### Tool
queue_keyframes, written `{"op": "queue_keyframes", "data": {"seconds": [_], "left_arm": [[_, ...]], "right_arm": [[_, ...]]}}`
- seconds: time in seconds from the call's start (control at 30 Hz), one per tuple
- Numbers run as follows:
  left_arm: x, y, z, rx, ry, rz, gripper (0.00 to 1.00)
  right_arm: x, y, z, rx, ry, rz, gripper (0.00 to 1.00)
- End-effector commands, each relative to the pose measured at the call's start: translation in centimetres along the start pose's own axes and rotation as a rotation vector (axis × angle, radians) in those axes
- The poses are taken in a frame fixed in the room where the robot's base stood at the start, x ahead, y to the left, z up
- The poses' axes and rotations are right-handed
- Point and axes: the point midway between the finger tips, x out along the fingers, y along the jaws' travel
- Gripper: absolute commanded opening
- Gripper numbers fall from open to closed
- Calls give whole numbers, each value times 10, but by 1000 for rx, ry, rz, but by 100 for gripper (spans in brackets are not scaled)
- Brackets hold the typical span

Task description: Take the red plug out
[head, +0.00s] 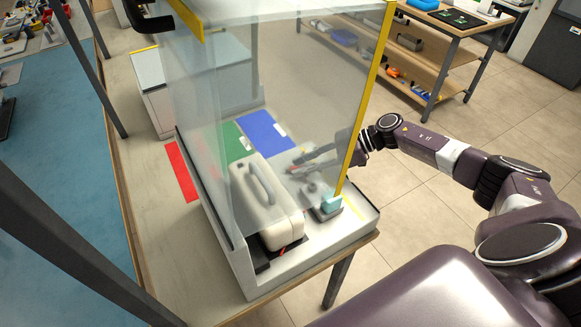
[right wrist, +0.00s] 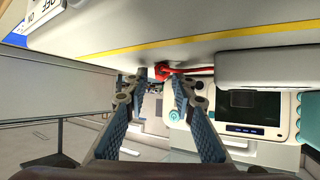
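The red plug (right wrist: 163,71), with a red lead running right from it, shows in the right wrist view just beyond and between the fingertips. My right gripper (right wrist: 160,80) is open, its two fingers apart on either side of the plug's near side. I cannot tell whether they touch it. In the head view the right gripper (head: 297,163) reaches in behind the clear panel, and the plug there is too small and blurred to make out. A pale monitor with a dark screen (right wrist: 250,107) stands to the right in the wrist view. My left gripper is not in view.
A clear panel with yellow edges (head: 290,70) stands over the white tray (head: 243,275). A white case with a handle (head: 262,200) stands inside, close to the gripper. Green (head: 233,142) and blue (head: 262,130) mats lie behind it. A red mat (head: 181,170) lies outside left.

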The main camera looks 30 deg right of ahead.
Motion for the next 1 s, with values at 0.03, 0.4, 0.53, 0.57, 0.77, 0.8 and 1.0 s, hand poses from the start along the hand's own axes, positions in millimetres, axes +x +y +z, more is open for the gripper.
{"op": "queue_keyframes", "data": {"seconds": [0.03, 0.4, 0.53, 0.57, 0.77, 0.8, 1.0], "left_arm": [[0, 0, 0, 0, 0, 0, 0], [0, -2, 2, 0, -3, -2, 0], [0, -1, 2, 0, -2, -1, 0], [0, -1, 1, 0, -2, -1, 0], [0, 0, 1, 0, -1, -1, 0], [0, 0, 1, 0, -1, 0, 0], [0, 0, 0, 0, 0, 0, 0]], "right_arm": [[0, 0, 0, 0, 0, 0, 32], [-6, 0, 0, 0, -1, 1, 33], [-24, 1, 1, 1, -3, 3, 33], [-30, 1, 2, 1, -4, 3, 33], [-74, 1, 2, 1, -4, 3, 33], [-82, 0, 2, 1, -4, 2, 33], [-111, 1, 1, 1, -1, 2, 33]]}}
